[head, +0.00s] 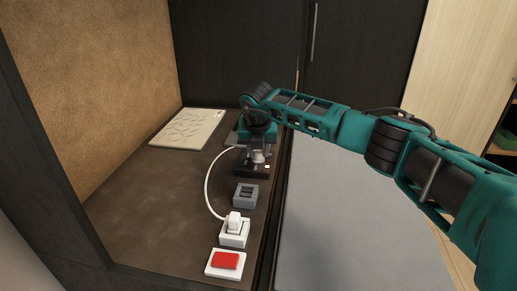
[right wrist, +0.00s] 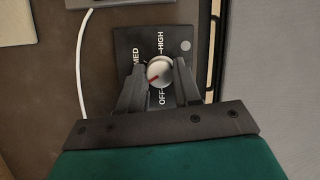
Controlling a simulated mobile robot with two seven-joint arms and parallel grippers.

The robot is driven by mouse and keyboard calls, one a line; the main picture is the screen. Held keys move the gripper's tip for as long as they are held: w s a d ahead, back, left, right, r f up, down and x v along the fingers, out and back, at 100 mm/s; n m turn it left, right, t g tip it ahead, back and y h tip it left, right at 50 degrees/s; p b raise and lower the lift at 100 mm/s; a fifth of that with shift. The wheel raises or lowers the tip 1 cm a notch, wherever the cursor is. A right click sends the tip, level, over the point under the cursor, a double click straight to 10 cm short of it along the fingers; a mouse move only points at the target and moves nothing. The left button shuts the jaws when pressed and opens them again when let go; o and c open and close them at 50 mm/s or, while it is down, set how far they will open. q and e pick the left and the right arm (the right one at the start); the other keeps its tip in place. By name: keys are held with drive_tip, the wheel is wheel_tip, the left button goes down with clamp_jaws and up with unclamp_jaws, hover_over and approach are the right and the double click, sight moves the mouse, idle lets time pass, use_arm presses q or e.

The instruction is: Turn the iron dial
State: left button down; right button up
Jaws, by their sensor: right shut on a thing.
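The iron dial is a round silver knob (right wrist: 158,70) with a red pointer mark, on a black panel (right wrist: 125,42) lettered OFF, MED and HIGH. In the right wrist view the red mark points to the lower left, between OFF and MED. My right gripper (right wrist: 160,73) is shut on the dial, one finger on each side. In the head view my right gripper (head: 258,153) points down over the black panel (head: 248,170), with the dial largely hidden by it. My left gripper is not in view.
Nearer on the dark counter (head: 165,205) are a grey switch box (head: 245,194), a white plug in a socket (head: 234,230) with a white cord, and a red button (head: 227,260). A pale patterned board (head: 188,129) lies at the back left. The left of the counter is clear.

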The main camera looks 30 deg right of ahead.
idle(0.4)
drive_tip(key=o, duration=1)
drive_tip(key=shift+o, duration=0.2)
drive_tip(key=shift+r, duration=0.1)
drive_tip(key=v, duration=1.2)
drive_tip(key=shift+r, duration=0.35)
drive_tip(key=shift+s+a, duration=0.1)
drive_tip(key=shift+f, duration=0.1)
